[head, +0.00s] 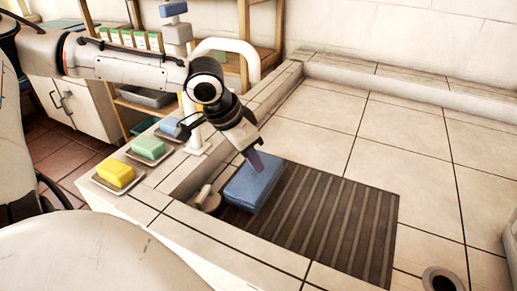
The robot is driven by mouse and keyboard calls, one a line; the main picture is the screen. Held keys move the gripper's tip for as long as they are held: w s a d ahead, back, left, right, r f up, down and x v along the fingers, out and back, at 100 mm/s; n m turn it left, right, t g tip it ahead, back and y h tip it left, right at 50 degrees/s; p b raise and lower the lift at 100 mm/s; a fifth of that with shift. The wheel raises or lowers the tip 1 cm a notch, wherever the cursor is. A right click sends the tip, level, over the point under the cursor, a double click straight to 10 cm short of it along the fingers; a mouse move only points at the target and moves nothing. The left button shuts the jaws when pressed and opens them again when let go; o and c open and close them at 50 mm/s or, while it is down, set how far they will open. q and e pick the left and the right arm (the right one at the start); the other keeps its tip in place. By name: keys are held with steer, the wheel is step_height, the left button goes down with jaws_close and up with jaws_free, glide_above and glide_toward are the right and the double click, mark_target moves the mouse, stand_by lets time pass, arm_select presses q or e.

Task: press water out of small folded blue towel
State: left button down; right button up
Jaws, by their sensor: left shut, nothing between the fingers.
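The small folded blue towel (262,194) lies as a thick block on the left end of the dark ribbed mat (340,222) in the tiled basin. My left gripper (255,163) points down over the towel's far part, its shut fingertips at or just above the top face. I cannot tell for sure whether they touch it. Nothing shows between the fingers. The towel's far edge is partly hidden by the gripper. My right gripper is not in view.
Yellow (116,173), green (148,147) and blue (172,127) blocks sit on small trays along the left ledge. A white tap (228,46) stands behind my left arm. A small pale object (204,194) lies left of the towel. The basin's right side is mostly clear.

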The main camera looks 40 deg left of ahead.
arm_select(q)
steer(key=shift+f+b, duration=0.4)
steer(key=shift+f, duration=0.15)
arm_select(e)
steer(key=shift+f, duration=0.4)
arm_select(q)
steer(key=shift+s+d+f, duration=0.1)
steer(key=shift+s+f, duration=0.15)
stand_by(2.3)
